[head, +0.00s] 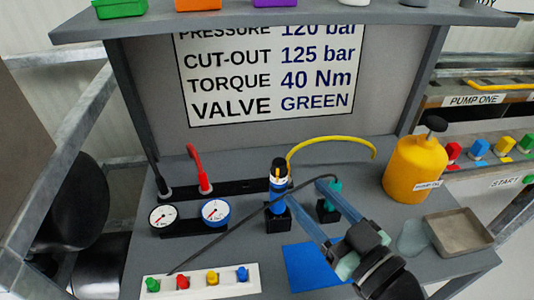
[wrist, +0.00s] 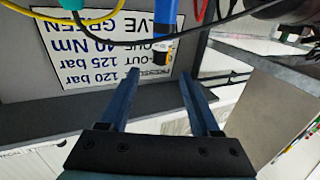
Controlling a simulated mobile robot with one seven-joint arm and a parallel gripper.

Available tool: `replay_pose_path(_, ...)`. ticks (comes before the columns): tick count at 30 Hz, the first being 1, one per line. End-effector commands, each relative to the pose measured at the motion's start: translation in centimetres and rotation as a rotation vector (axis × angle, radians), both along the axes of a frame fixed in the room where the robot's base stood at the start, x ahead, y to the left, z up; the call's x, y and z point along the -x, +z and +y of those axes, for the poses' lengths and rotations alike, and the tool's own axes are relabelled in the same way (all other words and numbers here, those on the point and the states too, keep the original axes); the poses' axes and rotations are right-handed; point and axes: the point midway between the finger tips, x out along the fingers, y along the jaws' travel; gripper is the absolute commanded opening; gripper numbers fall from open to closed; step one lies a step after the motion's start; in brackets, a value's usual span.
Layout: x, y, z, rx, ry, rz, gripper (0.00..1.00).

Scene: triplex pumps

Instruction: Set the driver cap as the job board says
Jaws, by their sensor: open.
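The job board (head: 268,80) reads cut-out 125 bar, torque 40 Nm, valve green; its top line is partly cut off. The blue driver (head: 277,194) stands upright in a black block on the bench. Its black cap (head: 279,165) sits on top, above a white band with marks too small to read. My gripper (head: 303,190) is open and empty, with its two blue fingers reaching toward the driver from the right front. In the wrist view, which is upside down, the driver (wrist: 165,20) appears between the fingertips (wrist: 159,72), apart from both.
Two gauges (head: 216,211), a strip of coloured knobs (head: 200,283), a yellow oil can (head: 414,168) and a grey tray (head: 459,232) are also on the bench.

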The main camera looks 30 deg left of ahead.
Motion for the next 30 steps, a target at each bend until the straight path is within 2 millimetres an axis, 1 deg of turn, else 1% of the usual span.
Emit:
replay_pose_path(5,-1.4,0.3,2.4,0.001,0.006,-0.001,0.64)
replay_pose_path(12,-4.2,0.3,6.7,0.003,0.004,-0.001,0.64)
replay_pose_path(16,-5.4,0.2,8.6,0.001,0.004,0.0,0.64)
replay_pose_path(22,-6.6,0.2,10.2,0.002,0.001,-0.001,0.64)
replay_pose_path(30,-6.8,0.1,10.5,0.002,-0.001,-0.001,0.64)
